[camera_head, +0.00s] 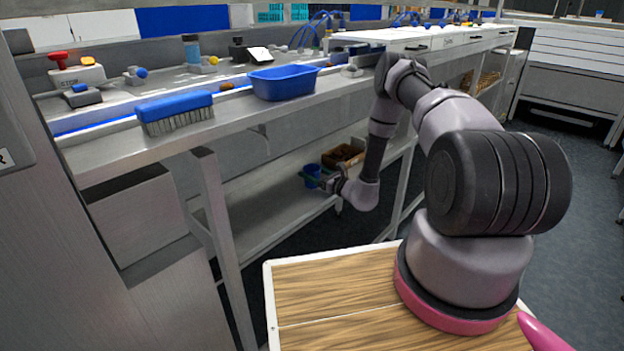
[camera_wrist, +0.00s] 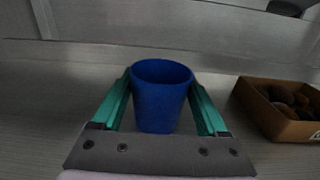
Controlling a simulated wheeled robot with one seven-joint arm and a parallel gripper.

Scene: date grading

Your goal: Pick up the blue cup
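The blue cup (camera_wrist: 161,98) stands upright on the grey lower shelf. In the head view the cup (camera_head: 311,171) shows small under the bench, partly covered by my gripper (camera_head: 322,181). In the wrist view my gripper (camera_wrist: 161,88) has its two green fingers spread wide, one on each side of the cup. The fingertips are level with the cup's upper part and very close to its sides; I cannot tell if they touch.
A cardboard box (camera_wrist: 277,122) of dark round items stands right of the cup. The steel bench top above holds a blue tub (camera_head: 284,88) and a blue brush (camera_head: 176,110). A bench leg (camera_head: 222,230) stands left. Bare shelf lies left of the cup.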

